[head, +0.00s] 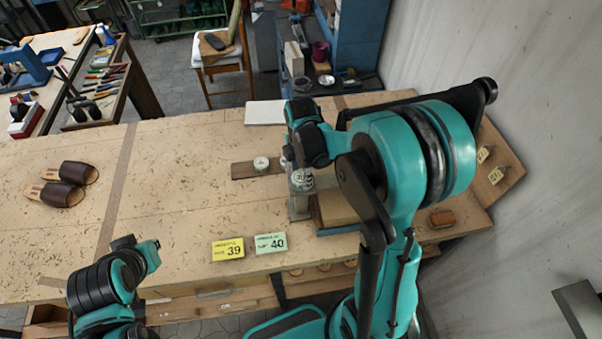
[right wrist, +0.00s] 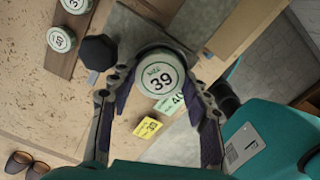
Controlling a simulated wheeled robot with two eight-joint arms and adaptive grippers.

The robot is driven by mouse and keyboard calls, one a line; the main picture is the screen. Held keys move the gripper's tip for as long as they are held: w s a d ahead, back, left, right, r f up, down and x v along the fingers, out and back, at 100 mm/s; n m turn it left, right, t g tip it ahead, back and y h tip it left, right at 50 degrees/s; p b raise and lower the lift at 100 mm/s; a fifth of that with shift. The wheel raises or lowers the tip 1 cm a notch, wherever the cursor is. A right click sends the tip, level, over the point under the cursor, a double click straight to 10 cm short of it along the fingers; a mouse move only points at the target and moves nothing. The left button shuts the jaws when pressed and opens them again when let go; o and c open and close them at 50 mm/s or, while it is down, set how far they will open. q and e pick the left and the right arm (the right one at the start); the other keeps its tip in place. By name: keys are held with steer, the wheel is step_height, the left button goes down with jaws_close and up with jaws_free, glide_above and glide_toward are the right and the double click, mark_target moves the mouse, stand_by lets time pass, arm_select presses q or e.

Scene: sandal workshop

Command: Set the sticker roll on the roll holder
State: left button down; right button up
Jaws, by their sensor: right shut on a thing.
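A round sticker roll with a white face marked 39 (right wrist: 161,76) is between the fingers of my right gripper (right wrist: 158,88), which is shut on it. In the head view the roll (head: 301,181) is just above a grey upright piece (head: 298,208), which may be the roll holder. I cannot tell whether the roll touches it. My right gripper (head: 299,166) is partly hidden by its own wrist there. My left arm's end (head: 143,255) is at the lower left, and its fingers cannot be made out.
Two other rolls (head: 261,163) (right wrist: 61,39) are on a dark wooden strip (head: 241,171). A yellow card (head: 227,249) and a green card (head: 270,243) lie near the front edge. Brown sandals (head: 65,185) are at the left. The bench's middle left is clear.

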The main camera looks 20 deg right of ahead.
mark_target(301, 176)
steer(key=shift+f, duration=0.25)
steer(key=o, duration=0.9)
steer(key=shift+c, duration=0.2)
steer(key=shift+r, duration=0.1)
step_height(301, 176, up, 11)
steer(key=p, duration=0.7)
